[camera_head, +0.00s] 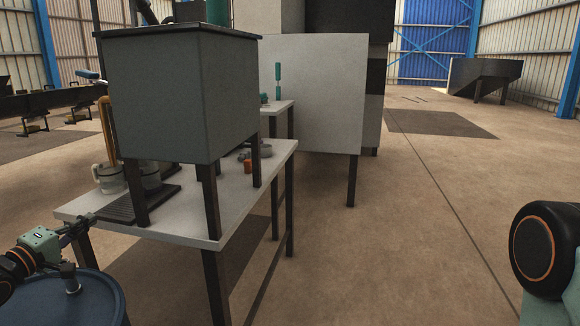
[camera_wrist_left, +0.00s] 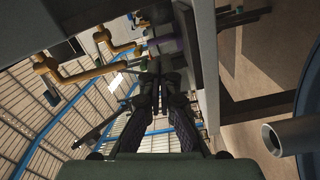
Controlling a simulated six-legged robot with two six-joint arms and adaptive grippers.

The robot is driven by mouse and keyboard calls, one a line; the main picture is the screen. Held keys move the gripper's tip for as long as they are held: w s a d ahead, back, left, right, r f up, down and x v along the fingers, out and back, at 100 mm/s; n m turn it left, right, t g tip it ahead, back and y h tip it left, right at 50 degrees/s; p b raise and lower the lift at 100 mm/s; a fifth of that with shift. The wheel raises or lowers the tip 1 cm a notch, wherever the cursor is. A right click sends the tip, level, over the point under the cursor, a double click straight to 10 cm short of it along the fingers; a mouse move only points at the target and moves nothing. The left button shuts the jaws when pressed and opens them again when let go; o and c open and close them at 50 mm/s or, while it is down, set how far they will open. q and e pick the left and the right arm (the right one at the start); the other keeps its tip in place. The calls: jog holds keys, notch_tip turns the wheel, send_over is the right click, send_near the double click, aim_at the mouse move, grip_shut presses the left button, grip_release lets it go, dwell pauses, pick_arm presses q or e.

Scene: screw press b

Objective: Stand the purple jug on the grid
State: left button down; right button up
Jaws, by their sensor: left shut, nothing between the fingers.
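The dark slatted grid (camera_head: 120,208) lies on the near left part of the white table (camera_head: 205,225), partly under a raised grey box. My left gripper (camera_head: 88,220) is shut and empty at the table's left corner, close to the grid's near edge. In the left wrist view its closed fingers (camera_wrist_left: 163,76) point toward a small purple patch (camera_wrist_left: 168,45), perhaps the purple jug; most of it is hidden. In the head view I cannot make out any purple jug. A pale grey jug (camera_head: 108,180) stands behind the grid. My right gripper is out of view.
The grey box (camera_head: 180,100) on dark legs stands over the table and blocks the space above. A second grey vessel (camera_head: 150,173) is partly hidden under it. A blue barrel (camera_head: 85,300) stands at the near left. Brass pipes (camera_wrist_left: 80,72) show in the wrist view.

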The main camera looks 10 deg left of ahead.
pick_arm(q)
jog(key=d+f+m+g+p, duration=0.2)
jog(key=d+f+m+g, duration=0.15)
jog(key=d, duration=0.95)
jog(key=s+d+f+m+g+p, duration=0.2)
jog(key=s+d+f+m+g, duration=0.2)
jog(key=s+d+f, duration=0.45)
jog(key=s+d+f+m+g+p, duration=0.1)
jog(key=s+d+f+m+g, duration=0.1)
jog(key=s, duration=0.8)
jog(key=s+d+f+m+g+y+p, duration=0.1)
jog(key=s+d+g, duration=0.4)
jog(key=s, duration=0.5)
jog(key=s+d+f+m+g+p, duration=0.2)
jog(key=s+d+f, duration=0.3)
jog(key=s, duration=0.6)
jog(key=shift+f+m+g+y+p, duration=0.3)
jog(key=shift+m+g+y+p, duration=0.1)
jog(key=shift+g+p, duration=0.3)
jog(key=shift+s, duration=0.15)
